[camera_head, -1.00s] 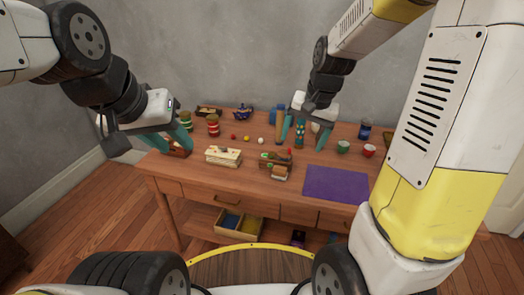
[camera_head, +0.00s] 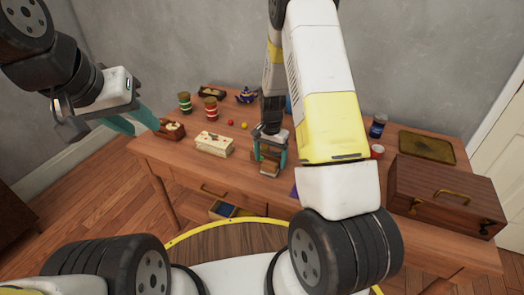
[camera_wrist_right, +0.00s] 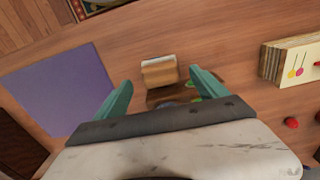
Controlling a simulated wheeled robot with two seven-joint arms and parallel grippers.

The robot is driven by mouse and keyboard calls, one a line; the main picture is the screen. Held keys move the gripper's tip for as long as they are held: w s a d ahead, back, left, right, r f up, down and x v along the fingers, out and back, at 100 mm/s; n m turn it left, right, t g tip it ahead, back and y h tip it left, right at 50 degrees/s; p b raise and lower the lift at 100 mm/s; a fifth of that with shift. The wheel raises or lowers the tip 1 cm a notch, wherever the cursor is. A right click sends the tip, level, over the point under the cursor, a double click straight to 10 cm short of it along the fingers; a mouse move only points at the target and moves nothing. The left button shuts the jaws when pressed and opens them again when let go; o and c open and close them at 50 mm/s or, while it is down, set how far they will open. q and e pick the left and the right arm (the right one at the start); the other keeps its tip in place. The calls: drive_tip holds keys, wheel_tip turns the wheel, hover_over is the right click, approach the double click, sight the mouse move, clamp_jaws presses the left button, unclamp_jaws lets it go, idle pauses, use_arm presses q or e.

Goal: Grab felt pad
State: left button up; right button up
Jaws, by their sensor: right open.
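A small tan block with a pale top layer (camera_wrist_right: 160,70), perhaps the felt pad, lies on the table in the right wrist view. It sits against a dark wooden holder (camera_wrist_right: 172,94) with green pieces. My right gripper (camera_head: 270,160) is open above it, with one finger on each side of the block; I cannot tell whether they touch it. In the head view the block shows between the fingers (camera_head: 268,170). A flat purple mat (camera_wrist_right: 60,95) lies to the left in the wrist view. My left gripper (camera_head: 146,130) is open and empty over the table's left edge.
A pale decorated box (camera_head: 214,144) and a small wooden tray (camera_head: 170,130) stand left of the right gripper. Jars (camera_head: 210,108) and a blue teapot (camera_head: 246,95) are behind. A brown case (camera_head: 445,195) stands at right. My right arm hides the table's middle.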

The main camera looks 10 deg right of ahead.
sight(270, 163)
wheel_tip(270, 163, down, 3)
drive_tip(key=shift+f, duration=0.15)
drive_tip(key=shift+c, duration=0.4)
drive_tip(key=c, duration=1.4)
